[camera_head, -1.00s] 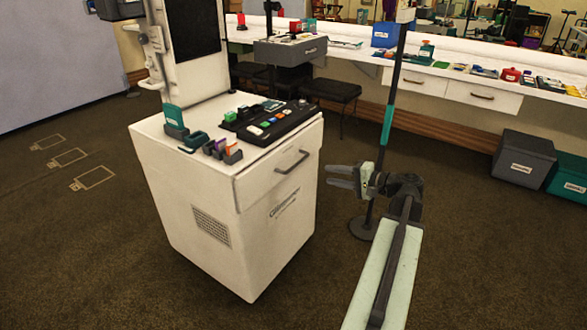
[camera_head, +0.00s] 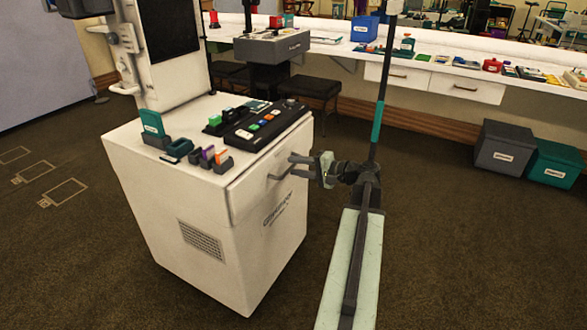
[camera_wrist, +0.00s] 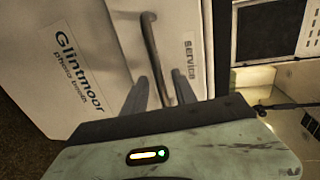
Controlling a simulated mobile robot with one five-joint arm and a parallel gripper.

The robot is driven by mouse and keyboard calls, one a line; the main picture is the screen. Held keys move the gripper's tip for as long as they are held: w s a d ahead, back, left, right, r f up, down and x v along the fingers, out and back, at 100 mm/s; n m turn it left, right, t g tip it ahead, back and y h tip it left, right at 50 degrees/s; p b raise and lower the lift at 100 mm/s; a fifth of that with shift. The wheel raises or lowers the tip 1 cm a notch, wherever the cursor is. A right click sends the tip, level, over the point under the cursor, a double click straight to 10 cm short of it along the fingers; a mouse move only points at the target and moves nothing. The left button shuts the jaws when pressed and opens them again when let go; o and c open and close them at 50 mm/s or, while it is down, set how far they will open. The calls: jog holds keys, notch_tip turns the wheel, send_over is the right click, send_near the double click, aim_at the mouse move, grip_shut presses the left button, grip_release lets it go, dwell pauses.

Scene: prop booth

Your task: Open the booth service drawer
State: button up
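The service drawer (camera_head: 245,197) is the white upper front panel of the booth cabinet, and it looks closed. It also shows in the wrist view (camera_wrist: 187,25), with a "Service" label. Its dark bar handle (camera_head: 279,173) is partly covered by my gripper in the head view. In the wrist view the handle (camera_wrist: 151,42) runs down between my two fingers. My gripper (camera_head: 292,166) is open, with one finger on each side of the handle. Small gaps seem to show between fingers and handle in the wrist view (camera_wrist: 160,79); contact cannot be made out.
The cabinet (camera_head: 165,200) carries a black button panel (camera_head: 265,125) and several small coloured blocks on top. A grey bin (camera_head: 503,148) and a teal bin (camera_head: 553,164) sit at the right. Carpet before the cabinet is clear.

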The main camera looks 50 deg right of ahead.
jog(key=shift+x, duration=0.9)
grip_shut()
dwell(0.8)
